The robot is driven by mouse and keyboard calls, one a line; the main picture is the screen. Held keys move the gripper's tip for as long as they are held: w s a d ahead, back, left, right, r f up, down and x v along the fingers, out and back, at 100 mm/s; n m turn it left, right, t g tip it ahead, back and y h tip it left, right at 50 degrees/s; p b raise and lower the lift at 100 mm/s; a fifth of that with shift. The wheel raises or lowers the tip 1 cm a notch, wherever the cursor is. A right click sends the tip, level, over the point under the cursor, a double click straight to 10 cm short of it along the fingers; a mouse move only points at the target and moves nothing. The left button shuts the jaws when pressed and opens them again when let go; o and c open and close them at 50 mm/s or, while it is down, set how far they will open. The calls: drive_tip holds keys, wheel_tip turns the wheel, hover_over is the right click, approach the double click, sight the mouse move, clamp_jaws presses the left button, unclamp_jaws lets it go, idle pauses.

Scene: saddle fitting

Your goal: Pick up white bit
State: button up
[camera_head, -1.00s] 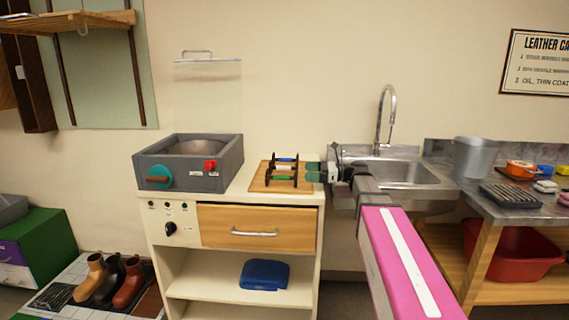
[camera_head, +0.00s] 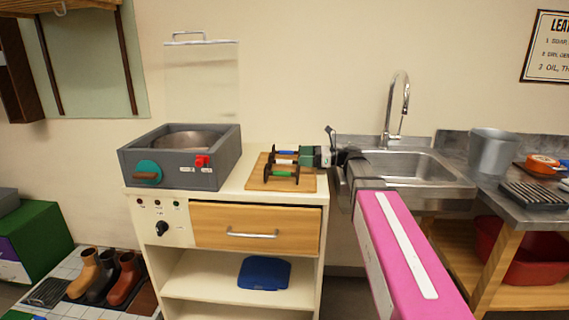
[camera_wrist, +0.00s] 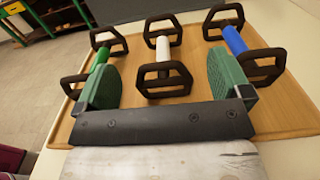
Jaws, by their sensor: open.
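The white bit (camera_wrist: 163,55) lies between the green bit (camera_wrist: 98,58) and the blue bit (camera_wrist: 235,42) on a wooden board (camera_wrist: 55,132). Each bit has a colored bar with black loops at its ends. In the head view the white bit (camera_head: 282,162) is the middle one of the row. My gripper (camera_wrist: 163,62) is open, its green pads on either side of the white bit and apart from it. The left pad is close to the green bit and the right pad close to the blue one. In the head view my gripper (camera_head: 304,157) is over the board's right side.
A grey box with a round basin (camera_head: 165,160) stands left of the board on the cream cabinet (camera_head: 128,225). A sink with a tall tap (camera_head: 398,110) is on the right. A clear panel (camera_head: 200,80) is on the wall behind.

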sight(284, 162)
drive_tip(key=a, duration=0.4)
drive_tip(key=shift+a, duration=0.25)
drive_tip(key=c, duration=1.1)
drive_tip(key=shift+r, duration=0.2)
